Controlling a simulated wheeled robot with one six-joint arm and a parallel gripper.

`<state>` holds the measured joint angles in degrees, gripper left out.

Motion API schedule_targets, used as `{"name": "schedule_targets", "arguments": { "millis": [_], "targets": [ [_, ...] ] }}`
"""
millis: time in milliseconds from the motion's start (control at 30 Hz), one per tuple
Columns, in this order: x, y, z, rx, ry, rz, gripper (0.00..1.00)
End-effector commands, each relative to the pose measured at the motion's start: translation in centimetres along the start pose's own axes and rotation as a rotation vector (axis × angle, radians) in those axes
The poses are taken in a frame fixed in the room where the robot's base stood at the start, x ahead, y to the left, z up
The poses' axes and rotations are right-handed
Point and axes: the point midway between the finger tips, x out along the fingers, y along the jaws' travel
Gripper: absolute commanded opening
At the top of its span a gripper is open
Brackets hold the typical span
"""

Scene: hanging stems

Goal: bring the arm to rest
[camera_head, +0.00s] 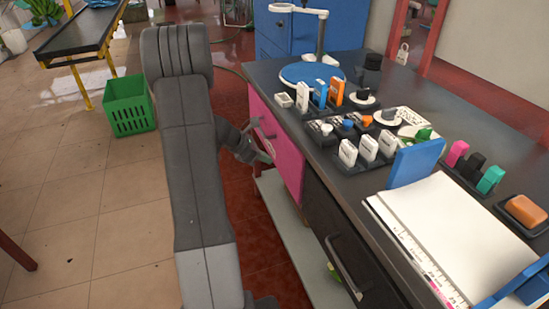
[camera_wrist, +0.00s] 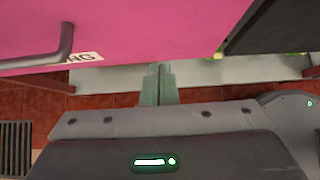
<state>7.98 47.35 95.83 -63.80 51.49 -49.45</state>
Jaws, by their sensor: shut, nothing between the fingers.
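My arm (camera_head: 188,160) rises through the middle of the head view and folds back down behind itself. My gripper (camera_head: 262,155) hangs to the right of the arm, close to the pink drawer front (camera_head: 287,160) of the bench. In the wrist view my gripper (camera_wrist: 158,84) shows its two fingers together, shut and empty. The pink front (camera_wrist: 180,25) fills the top of that view, with a grey handle (camera_wrist: 45,52) and a partly cut-off label. I cannot tell whether the fingertips touch anything.
The dark bench top (camera_head: 460,125) carries several small blocks, a blue round plate (camera_head: 312,75) and a white paper pad (camera_head: 440,235). A dark drawer (camera_head: 345,245) with a handle is below. A green crate (camera_head: 130,113) stands left on open tiled floor.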

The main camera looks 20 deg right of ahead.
Motion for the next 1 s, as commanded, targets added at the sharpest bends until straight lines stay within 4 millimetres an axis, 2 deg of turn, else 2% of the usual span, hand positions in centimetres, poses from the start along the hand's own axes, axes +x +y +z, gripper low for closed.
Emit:
{"name": "schedule_targets", "arguments": {
  "millis": [33, 200, 400, 833, 1000],
  "targets": [
    [-1.7, 0.1, 0.3, 0.001, 0.000, 0.007, 0.00],
    [-5.3, 0.1, 0.2, 0.000, 0.001, 0.006, 0.00],
    [-7.9, 0.0, 0.1, 0.001, 0.002, 0.003, 0.00],
    [-8.5, 0.0, 0.0, 0.000, 0.002, 0.001, 0.00],
    [-7.6, -0.1, 0.0, 0.000, 0.002, -0.001, 0.00]
  ]
}}
